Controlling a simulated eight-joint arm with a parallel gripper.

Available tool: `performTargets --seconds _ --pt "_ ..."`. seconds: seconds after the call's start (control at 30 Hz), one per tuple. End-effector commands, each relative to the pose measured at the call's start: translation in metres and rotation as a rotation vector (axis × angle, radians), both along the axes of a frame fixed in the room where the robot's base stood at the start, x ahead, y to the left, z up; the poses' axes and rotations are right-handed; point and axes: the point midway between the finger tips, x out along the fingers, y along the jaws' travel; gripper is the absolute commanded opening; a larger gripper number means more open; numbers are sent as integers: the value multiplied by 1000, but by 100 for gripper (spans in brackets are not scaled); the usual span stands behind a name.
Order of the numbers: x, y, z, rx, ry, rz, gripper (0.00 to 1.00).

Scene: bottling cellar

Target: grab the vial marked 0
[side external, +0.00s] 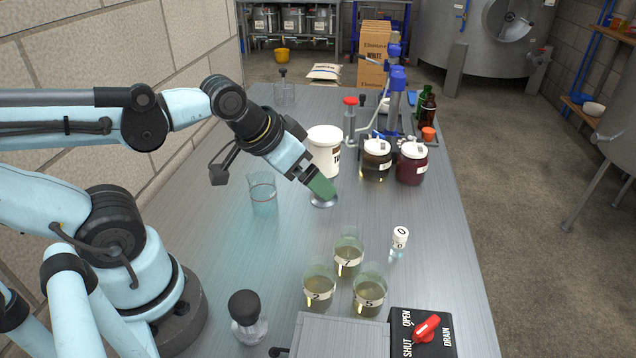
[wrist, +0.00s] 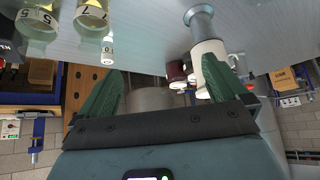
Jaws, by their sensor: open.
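The vial marked 0 (side external: 399,243) is a small clear vial with a white cap. It stands upright on the metal bench, right of the middle, behind the numbered beakers. In the wrist view the vial (wrist: 108,50) shows small at the upper left, beyond the left fingertip. My gripper (side external: 322,188) is over the bench, to the left of the vial and farther back, clearly apart from it. In the wrist view the green fingers of my gripper (wrist: 160,82) are spread wide with nothing between them.
Beakers marked 7 (side external: 348,258), 2 (side external: 319,290) and 5 (side external: 369,292) stand in front of the vial. A white tub (side external: 324,150) and dark jars (side external: 411,165) stand behind. A small metal piece (side external: 323,202) is below my gripper. Bench right of the vial is clear.

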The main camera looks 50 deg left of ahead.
Motion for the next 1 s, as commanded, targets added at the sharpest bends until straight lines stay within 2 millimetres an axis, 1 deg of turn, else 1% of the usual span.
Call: performTargets --seconds 0.3,0.47,0.5,0.6,0.87,1.0 --pt "0 0 0 -1 1 -1 100" --pt "0 0 0 -1 2 -1 76" --pt "0 0 0 -1 2 -1 69" --pt "0 0 0 -1 2 -1 56" --pt "0 0 0 -1 3 -3 56" --pt "6 -5 -2 -17 23 -45 56"
